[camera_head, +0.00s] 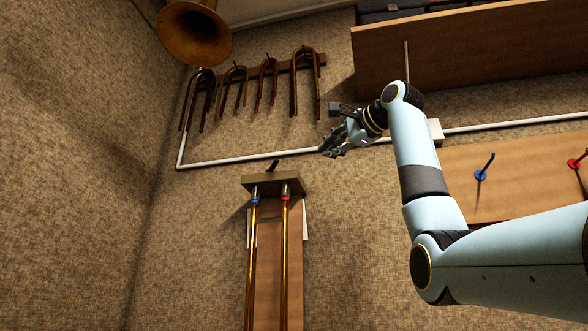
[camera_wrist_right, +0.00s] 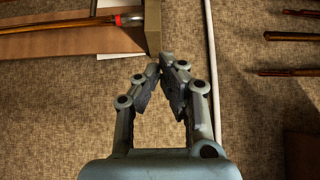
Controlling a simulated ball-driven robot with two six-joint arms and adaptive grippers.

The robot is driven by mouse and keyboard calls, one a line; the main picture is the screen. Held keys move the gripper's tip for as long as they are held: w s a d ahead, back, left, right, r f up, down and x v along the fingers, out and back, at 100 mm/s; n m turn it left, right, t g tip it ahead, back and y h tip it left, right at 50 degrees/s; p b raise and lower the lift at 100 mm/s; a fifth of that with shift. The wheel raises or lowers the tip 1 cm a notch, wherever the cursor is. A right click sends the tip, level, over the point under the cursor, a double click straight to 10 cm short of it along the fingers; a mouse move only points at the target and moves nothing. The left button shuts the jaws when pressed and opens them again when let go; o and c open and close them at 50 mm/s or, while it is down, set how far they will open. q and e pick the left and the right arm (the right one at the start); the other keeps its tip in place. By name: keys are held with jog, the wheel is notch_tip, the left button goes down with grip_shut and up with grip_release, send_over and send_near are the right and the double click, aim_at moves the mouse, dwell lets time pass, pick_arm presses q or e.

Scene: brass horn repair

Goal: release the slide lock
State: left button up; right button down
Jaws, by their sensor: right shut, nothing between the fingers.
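Two brass slide tubes (camera_head: 284,260) stand upright on a wooden board, one with a blue band and one with a red band. Their tops meet a tan block (camera_head: 258,184), which carries a small dark lever (camera_head: 273,166) on top. I cannot tell for sure which part is the slide lock. My right gripper (camera_head: 329,149) is shut and empty, up and to the right of the block in the head view. In the right wrist view its fingertips (camera_wrist_right: 166,62) appear near the end of the block (camera_wrist_right: 152,24). My left gripper is not in view.
Several U-shaped brass slides (camera_head: 268,84) hang on a wall rack at upper left, near a horn bell (camera_head: 193,32). A white conduit (camera_head: 225,160) runs along the carpet-like wall. A wooden panel (camera_head: 520,170) with blue and red hooks is at right, below a wooden shelf (camera_head: 470,55).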

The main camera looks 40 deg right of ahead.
aim_at(274, 166)
jog(key=shift+r, duration=0.25)
jog(key=shift+w, duration=0.1)
jog(key=w+a+p, duration=0.3)
jog(key=w+p, duration=0.4)
jog(key=w, duration=0.3)
jog(key=shift+w+a, duration=0.35)
